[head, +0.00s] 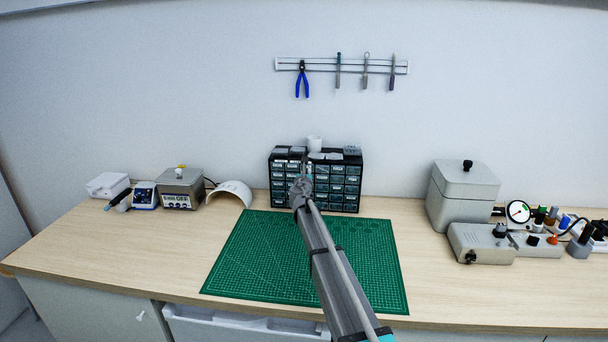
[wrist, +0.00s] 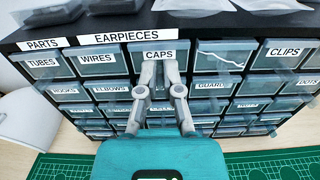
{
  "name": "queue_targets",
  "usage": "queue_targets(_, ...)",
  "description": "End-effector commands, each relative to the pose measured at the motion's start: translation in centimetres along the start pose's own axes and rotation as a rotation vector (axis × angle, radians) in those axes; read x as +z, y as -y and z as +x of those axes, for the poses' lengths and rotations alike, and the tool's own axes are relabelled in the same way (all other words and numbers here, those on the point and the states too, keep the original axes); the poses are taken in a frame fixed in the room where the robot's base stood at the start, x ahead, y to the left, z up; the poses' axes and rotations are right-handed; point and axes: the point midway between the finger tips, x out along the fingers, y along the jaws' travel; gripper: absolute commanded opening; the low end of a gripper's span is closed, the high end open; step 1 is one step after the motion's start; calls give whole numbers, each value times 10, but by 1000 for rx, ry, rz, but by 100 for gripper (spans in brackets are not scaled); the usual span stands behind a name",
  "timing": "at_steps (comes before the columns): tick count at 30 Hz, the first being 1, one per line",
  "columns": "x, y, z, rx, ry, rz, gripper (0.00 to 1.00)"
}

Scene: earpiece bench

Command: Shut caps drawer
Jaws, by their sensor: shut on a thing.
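The small-parts cabinet (head: 345,182) is black with several rows of clear bluish drawers and stands at the back of the bench. In the wrist view, the caps drawer (wrist: 158,54) is in the top row, under the EARPIECES label, between the wires drawer (wrist: 98,60) and a drawer with a pale strand in it. My gripper (wrist: 160,82) is in front of the caps drawer, its fingers closed together on the lower front of it. The fingers hide its handle, and I cannot tell how far the drawer stands out. In the head view, my gripper (head: 301,183) reaches the cabinet front.
A green cutting mat (head: 250,260) lies flat and clear before the cabinet. A white curved shell (head: 232,193) and small devices stand left; a grey lidded box (head: 463,190) and instruments stand right.

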Motion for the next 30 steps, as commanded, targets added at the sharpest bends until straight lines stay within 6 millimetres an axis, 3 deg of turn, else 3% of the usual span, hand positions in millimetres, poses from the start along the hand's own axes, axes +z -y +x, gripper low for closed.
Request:
queue_targets(1,0,0,1,1,0,-1,13)
queue_targets(6,0,0,0,0,0,0,43)
queue_targets(20,0,1,-3,0,0,0,43)
queue_targets(30,0,1,-37,1,0,0,43)
